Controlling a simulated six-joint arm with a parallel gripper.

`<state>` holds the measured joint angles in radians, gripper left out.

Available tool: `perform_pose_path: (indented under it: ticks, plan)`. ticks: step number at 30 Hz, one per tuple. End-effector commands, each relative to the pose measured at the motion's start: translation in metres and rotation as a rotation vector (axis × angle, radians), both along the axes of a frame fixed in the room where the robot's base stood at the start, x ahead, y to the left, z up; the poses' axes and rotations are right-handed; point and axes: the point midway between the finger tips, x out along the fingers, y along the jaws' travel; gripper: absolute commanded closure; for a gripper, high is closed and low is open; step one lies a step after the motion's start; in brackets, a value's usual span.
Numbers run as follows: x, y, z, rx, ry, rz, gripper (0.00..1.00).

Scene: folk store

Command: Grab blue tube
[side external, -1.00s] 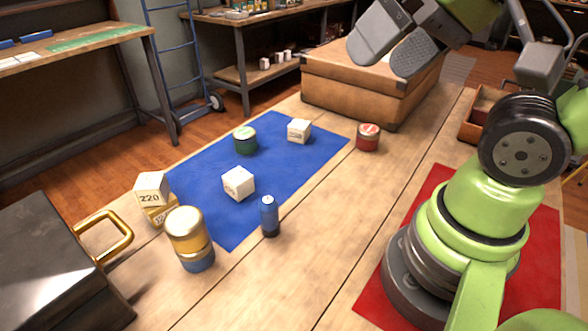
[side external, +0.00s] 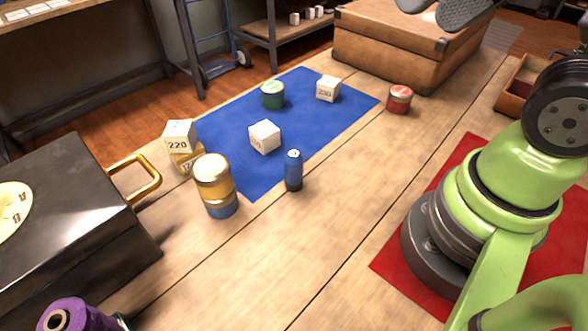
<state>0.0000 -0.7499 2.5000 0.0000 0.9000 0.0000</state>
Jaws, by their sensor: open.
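The blue tube (side external: 293,170) is a small dark-blue cylinder. It stands upright on the wooden table at the front right edge of the blue mat (side external: 222,134). My gripper (side external: 447,14) is only partly in view at the top right edge. Its grey fingers are apart, above the wooden case and well away from the tube. Nothing shows between the fingers, and the upper part of the gripper is cut off by the frame.
A gold-and-blue can stack (side external: 214,184) and number blocks (side external: 180,142) stand left of the tube. A white cube (side external: 264,136), green tin (side external: 272,95) and another white block (side external: 328,88) are on the mat. A red tin (side external: 399,99) stands right. Table right of the tube is clear.

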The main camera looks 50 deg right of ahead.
Motion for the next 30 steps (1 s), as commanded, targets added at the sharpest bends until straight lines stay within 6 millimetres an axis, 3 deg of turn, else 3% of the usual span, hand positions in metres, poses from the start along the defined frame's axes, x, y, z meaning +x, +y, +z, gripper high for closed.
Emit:
perform_pose_path:
  ticks: [10,14,23,30]
  plan:
    - [0.001,0.0,-0.001,-0.008,0.01,0.01,0.35]
    - [0.006,0.002,-0.01,-0.082,0.096,0.101,0.35]
    - [0.035,0.015,-0.062,-0.545,0.475,0.63,0.35]
    - [0.06,0.038,-0.113,-1.008,0.709,1.106,0.35]
